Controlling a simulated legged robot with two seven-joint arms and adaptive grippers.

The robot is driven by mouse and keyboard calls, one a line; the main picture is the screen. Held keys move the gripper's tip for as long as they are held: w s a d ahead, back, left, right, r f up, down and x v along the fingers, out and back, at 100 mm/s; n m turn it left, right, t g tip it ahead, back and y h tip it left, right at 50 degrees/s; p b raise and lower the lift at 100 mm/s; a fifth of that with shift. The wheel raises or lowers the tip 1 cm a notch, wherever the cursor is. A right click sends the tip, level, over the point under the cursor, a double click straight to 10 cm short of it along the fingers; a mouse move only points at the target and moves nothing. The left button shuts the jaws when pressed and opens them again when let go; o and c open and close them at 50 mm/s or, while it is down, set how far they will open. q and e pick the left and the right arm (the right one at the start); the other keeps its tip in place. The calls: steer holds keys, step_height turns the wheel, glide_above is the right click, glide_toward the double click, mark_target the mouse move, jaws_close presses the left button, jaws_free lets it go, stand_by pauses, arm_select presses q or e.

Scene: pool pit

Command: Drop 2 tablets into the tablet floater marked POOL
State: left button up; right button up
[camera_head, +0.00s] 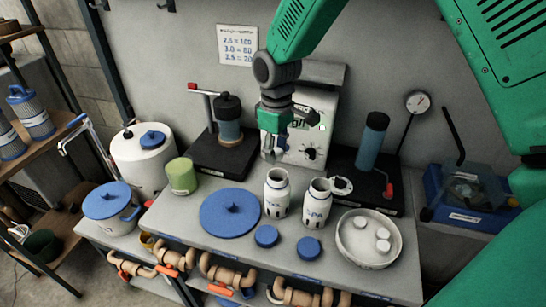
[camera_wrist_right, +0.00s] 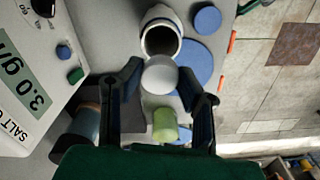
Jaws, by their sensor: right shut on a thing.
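Two white tablet floaters stand uncapped and upright on the bench. The right floater (camera_head: 317,205) has lettering that looks like SPA; the lettering on the left floater (camera_head: 277,195) is too small to read surely. My right gripper (camera_head: 270,152) is above and slightly behind the left floater. In the wrist view my right gripper (camera_wrist_right: 160,82) is shut on a round white tablet (camera_wrist_right: 160,75), with the left floater's open mouth (camera_wrist_right: 161,38) just beyond. A shallow dish (camera_head: 349,249) at the right holds several white tablets (camera_head: 383,246). My left gripper is not in view.
Two blue caps (camera_head: 267,236) (camera_head: 309,247) and a large blue lid (camera_head: 231,212) lie near the floaters. A green cup (camera_head: 181,176) stands at left. A scale with a display (camera_wrist_right: 30,75) and dark-based stands (camera_head: 222,155) line the back. Pipes (camera_head: 222,275) run along the front.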

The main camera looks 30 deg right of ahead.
mark_target(277, 194)
steer(key=shift+w+d+r, duration=0.1)
steer(key=shift+w+r, duration=0.05)
steer(key=shift+r, duration=0.05)
steer(key=shift+s+d, duration=0.1)
steer(key=shift+s, duration=0.4)
steer(key=shift+s+f, duration=0.15)
steer(key=shift+s, duration=0.05)
steer(key=shift+f, duration=0.4)
arm_select(q)
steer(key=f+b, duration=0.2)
steer(key=b, duration=0.1)
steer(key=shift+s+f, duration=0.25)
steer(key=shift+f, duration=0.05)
arm_select(e)
steer(key=f, duration=0.4)
steer(key=shift+w+f, duration=0.3)
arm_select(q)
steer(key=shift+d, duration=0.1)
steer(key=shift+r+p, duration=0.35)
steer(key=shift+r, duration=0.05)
arm_select(e)
steer(key=shift+s, duration=0.1)
